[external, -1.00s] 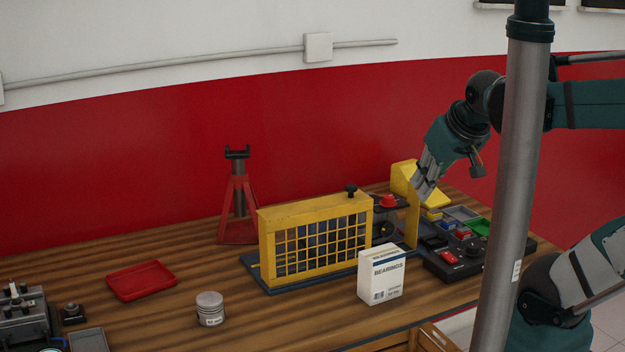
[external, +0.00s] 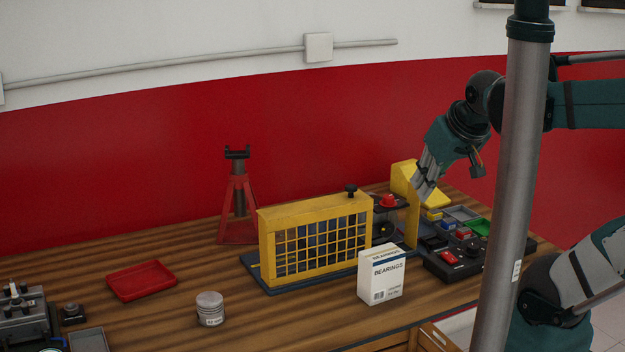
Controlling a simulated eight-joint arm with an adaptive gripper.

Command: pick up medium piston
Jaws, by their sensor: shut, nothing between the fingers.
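My gripper (external: 424,187) points down and is shut and empty. It hangs in front of the tall yellow block at the right end of the yellow cage trainer (external: 315,245), above the bench. I cannot make out a medium piston in this view. Dark shapes show behind the cage's grid, but I cannot tell what they are. The dark tray with small coloured parts (external: 462,240) lies below and to the right of my gripper; its parts are too small to identify.
A white bearings box (external: 381,275) stands in front of the cage. A red jack stand (external: 238,200), an empty red tray (external: 142,280) and a grey can (external: 210,309) stand on the wooden bench. A grey pole hides part of the right side.

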